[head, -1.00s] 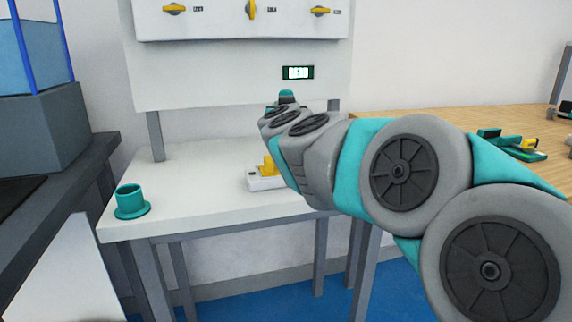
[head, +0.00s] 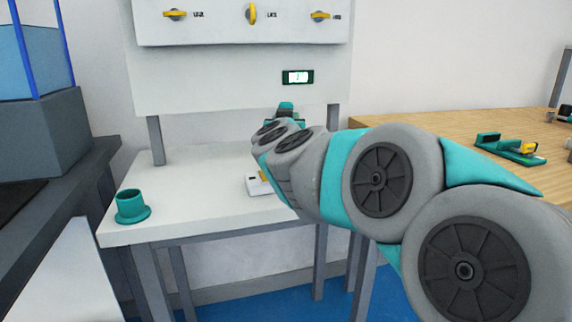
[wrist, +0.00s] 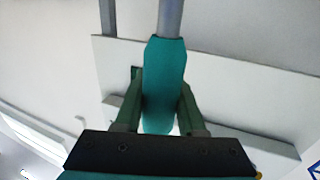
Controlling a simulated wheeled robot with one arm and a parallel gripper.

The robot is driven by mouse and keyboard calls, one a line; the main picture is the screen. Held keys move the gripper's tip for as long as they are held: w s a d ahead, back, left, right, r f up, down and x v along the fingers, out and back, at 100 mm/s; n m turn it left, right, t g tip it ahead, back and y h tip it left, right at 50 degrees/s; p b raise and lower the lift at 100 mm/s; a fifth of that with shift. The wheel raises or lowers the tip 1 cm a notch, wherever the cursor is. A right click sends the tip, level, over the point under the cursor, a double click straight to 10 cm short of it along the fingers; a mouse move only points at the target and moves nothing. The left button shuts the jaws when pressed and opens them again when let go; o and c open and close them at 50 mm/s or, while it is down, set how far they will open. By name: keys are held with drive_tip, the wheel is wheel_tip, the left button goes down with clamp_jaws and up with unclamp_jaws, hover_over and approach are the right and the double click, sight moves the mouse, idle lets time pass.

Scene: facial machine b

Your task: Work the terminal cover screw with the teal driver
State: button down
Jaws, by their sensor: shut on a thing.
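My gripper (wrist: 160,92) is shut on the teal driver (wrist: 165,60) in the wrist view, one green finger on each side of its handle. The driver's grey shaft (wrist: 171,18) runs out of the top of that view, so its tip is not seen. In the head view my arm hides most of the gripper, and only a small teal part shows above the wrist in front of the panel. A white block (head: 257,184) with a yellow part lies on the white table, partly hidden by my arm. I cannot make out the terminal cover screw.
A white panel (head: 230,85) with several yellow knobs and a small display (head: 298,77) stands behind the white table (head: 185,205). An empty-looking teal cup (head: 131,204) stands near the table's left corner. A wooden table (head: 450,130) with a green tool (head: 510,150) is at right.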

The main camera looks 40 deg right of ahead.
drive_tip(key=m+g+h, duration=0.1)
drive_tip(key=m+g+h+p, duration=0.1)
drive_tip(key=m+g, duration=0.1)
drive_tip(key=m+g+h+p, duration=0.1)
drive_tip(key=g+h, duration=0.1)
drive_tip(key=shift+s+d, duration=0.35)
drive_tip(key=shift+s, duration=0.05)
drive_tip(key=shift+m+g+h, duration=0.3)
drive_tip(key=shift+m+g, duration=0.1)
drive_tip(key=shift+g, duration=0.1)
drive_tip(key=shift+s+d+m+g+h, duration=0.1)
drive_tip(key=shift+s+m+g+h, duration=0.15)
drive_tip(key=shift+m+g, duration=0.7)
drive_tip(key=shift+s+m+g+h, duration=0.2)
drive_tip(key=shift+m+g+h, duration=0.3)
drive_tip(key=shift+g, duration=0.8)
drive_tip(key=shift+s+d+m+g+h, duration=0.1)
drive_tip(key=shift+s+m+g+h, duration=0.1)
drive_tip(key=shift+m+g, duration=0.8)
drive_tip(key=shift+a+g, duration=0.1)
drive_tip(key=shift+g, duration=0.25)
